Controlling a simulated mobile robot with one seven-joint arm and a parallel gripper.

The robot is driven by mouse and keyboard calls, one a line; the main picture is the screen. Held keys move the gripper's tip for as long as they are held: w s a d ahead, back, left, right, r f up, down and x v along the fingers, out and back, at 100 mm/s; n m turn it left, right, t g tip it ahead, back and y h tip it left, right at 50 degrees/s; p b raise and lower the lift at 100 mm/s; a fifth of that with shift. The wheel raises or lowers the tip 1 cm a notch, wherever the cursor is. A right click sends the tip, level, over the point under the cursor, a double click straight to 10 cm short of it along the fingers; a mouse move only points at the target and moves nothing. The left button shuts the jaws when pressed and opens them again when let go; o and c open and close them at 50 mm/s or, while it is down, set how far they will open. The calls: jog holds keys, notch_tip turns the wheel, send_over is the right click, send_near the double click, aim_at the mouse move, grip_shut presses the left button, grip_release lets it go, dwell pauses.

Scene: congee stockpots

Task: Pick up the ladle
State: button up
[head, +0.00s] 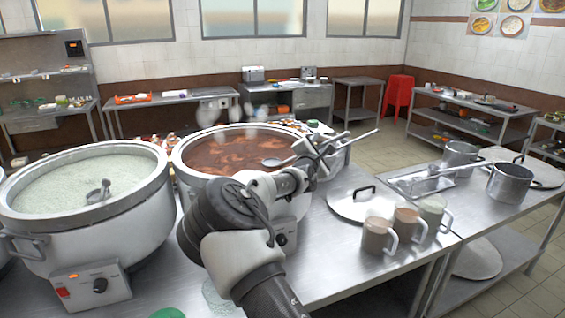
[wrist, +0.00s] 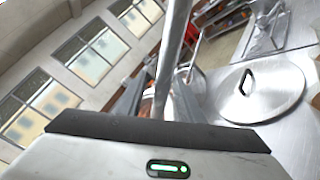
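The ladle (head: 359,137) is a grey metal one with a long straight handle. Its bowl end is over the pot of red-brown congee (head: 240,152), and its handle slants up to the right past the rim. My gripper (head: 318,150) is at the handle, over the right side of that pot. In the wrist view the handle (wrist: 171,45) runs up between the two fingers of my gripper (wrist: 160,100), which look closed on it. Whether the bowl touches the congee is hard to tell.
A second large pot (head: 95,225) with pale green congee and a small ladle (head: 99,191) stands at left. A round lid (head: 350,208) and several filled mugs (head: 406,226) are on the counter at right. Smaller pots (head: 511,183) stand on the right table.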

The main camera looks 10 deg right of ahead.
grip_shut()
dwell(1.4)
